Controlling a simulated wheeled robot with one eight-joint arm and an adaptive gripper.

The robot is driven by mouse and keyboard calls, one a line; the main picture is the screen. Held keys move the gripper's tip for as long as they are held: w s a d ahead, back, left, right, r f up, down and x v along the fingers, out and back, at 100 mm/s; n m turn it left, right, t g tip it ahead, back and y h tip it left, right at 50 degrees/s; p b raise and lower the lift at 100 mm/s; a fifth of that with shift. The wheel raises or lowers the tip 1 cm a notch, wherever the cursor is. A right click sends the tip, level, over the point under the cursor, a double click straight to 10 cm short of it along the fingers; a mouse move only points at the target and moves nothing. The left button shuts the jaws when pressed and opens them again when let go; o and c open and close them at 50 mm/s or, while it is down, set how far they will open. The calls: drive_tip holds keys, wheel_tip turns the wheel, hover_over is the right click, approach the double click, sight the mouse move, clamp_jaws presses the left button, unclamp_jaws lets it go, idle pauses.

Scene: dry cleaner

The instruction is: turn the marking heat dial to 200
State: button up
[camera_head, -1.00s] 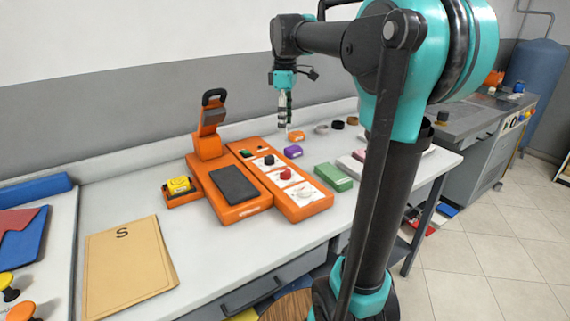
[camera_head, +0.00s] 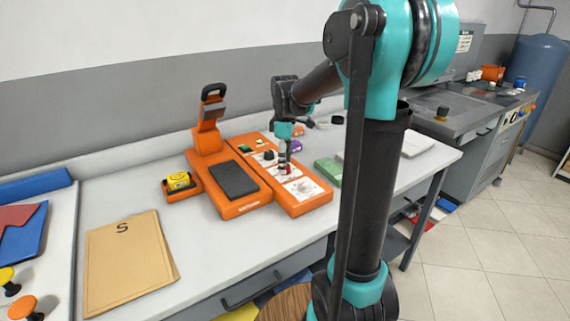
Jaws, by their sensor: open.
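The orange marking machine has a control panel (camera_head: 311,207) with several controls on white plates. A black dial (camera_head: 269,155), a red dial (camera_head: 284,170) and a pale dial (camera_head: 304,187) show there. The labels are too small to read, so I cannot tell which one is the marking heat dial or where it points. I cannot tell whether the fingers touch the dial.
The machine's raised press head with a black handle (camera_head: 213,93) stands left of the panel. A yellow block (camera_head: 179,182) sits on its left side. A green box (camera_head: 328,171) and a purple box (camera_head: 296,146) lie to the right. A tan folder (camera_head: 125,260) lies at front left.

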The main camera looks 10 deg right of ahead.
drive_tip(key=shift+f, duration=0.45)
drive_tip(key=c, duration=1.2)
drive_tip(key=shift+o, duration=0.2)
